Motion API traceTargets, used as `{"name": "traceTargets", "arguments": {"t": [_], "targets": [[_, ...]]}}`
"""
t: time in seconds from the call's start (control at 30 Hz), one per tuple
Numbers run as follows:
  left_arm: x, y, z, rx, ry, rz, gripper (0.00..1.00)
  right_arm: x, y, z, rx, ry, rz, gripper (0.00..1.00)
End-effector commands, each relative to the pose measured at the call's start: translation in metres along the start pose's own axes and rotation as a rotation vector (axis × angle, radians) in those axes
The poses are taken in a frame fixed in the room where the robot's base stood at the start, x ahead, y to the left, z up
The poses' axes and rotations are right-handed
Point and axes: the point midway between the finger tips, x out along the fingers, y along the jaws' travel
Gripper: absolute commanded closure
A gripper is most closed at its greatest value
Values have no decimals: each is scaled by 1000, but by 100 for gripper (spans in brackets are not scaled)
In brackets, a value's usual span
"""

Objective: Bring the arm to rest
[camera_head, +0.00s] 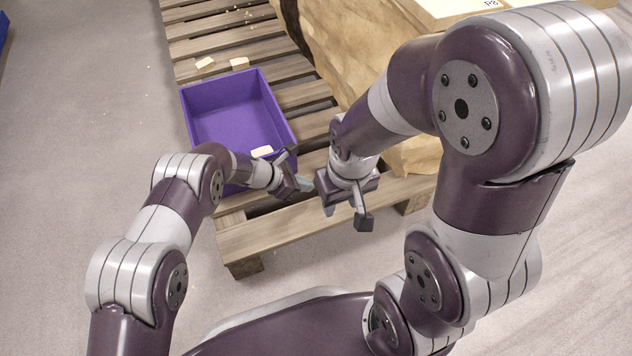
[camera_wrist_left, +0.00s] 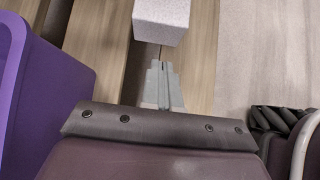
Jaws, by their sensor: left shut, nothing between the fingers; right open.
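My left gripper (camera_head: 293,187) is at the near right corner of the purple crate, above the pallet's near slats. Its fingers are shut with nothing between them, and they also show in the left wrist view (camera_wrist_left: 162,85). My right gripper (camera_head: 347,213) is close by on the right, lower in the head view, with its fingers apart and empty. The two grippers are near each other; I cannot tell the exact gap. My left forearm hides part of the crate's near side.
Two more blocks (camera_head: 205,63) (camera_head: 239,63) lie beyond. A large tan mass (camera_head: 325,62) is right. A pale block-like shape (camera_wrist_left: 162,20) lies ahead of my left fingers.

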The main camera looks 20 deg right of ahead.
Motion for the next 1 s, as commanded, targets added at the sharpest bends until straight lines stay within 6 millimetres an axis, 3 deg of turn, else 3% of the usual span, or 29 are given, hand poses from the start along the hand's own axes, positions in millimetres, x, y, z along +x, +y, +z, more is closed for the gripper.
{"name": "traceTargets", "arguments": {"t": [0.03,0.2,0.3,0.43,0.73,0.87,0.9,0.97,1.0], "targets": [[-28,1,13,-1,-2,4,100,-25,0,-3,0,1,0,57],[-71,0,10,0,-1,2,100,-51,0,-7,0,2,0,57],[-87,0,8,1,-1,2,100,-59,0,-8,0,2,0,57],[-96,0,5,2,-2,1,100,-63,0,-8,0,2,0,57],[-97,0,1,70,13,2,100,-61,0,-8,0,1,0,57],[-101,-46,-42,303,149,-142,100,-62,0,-8,0,2,0,57],[-123,-64,-51,444,209,-220,100,-66,0,-8,0,1,0,57],[-172,-84,-52,662,283,-323,100,-78,0,-9,0,1,0,57],[-206,-94,-51,792,319,-382,100,-84,0,-10,0,2,0,57]]}}
